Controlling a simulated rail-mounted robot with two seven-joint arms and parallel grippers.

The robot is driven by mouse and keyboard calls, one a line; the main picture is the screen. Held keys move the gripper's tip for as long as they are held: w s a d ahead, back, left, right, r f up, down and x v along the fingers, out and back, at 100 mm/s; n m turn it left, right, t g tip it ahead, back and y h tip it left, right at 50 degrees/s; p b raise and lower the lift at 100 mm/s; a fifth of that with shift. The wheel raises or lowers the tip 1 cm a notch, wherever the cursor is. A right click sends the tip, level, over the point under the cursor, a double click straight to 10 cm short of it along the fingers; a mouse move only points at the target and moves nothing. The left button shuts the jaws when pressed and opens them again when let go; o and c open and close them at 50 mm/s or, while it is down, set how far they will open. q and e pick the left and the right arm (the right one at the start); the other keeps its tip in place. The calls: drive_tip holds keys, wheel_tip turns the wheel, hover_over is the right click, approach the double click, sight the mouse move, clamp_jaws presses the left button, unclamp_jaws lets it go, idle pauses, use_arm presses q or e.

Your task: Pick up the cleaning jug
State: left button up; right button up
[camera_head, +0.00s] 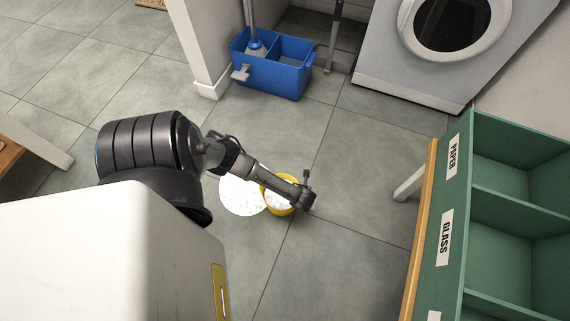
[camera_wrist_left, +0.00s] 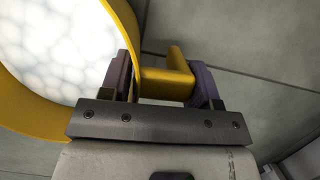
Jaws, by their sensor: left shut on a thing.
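The cleaning jug (camera_head: 268,194) is yellow and round, with white foamy contents, over the grey tiled floor. I cannot tell whether its base touches the floor. My left gripper (camera_head: 302,192) is at its right side, and the forearm hides part of the jug. In the left wrist view the jug's yellow rim (camera_wrist_left: 128,22) and foam fill the upper left. There my left gripper (camera_wrist_left: 165,82) is shut on the jug's yellow handle (camera_wrist_left: 180,65), one dark finger on either side. My right gripper is not in view.
A white round patch (camera_head: 237,195) lies on the floor beside the jug. A blue mop bucket (camera_head: 285,80) and a washing machine (camera_head: 410,78) stand behind. Green sorting bins (camera_head: 458,190) marked PAPER and GLASS stand at right. Bare floor lies between.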

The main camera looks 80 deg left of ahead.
use_arm(q)
clamp_jaws()
drive_tip(key=shift+w+r, duration=0.1)
idle(0.4)
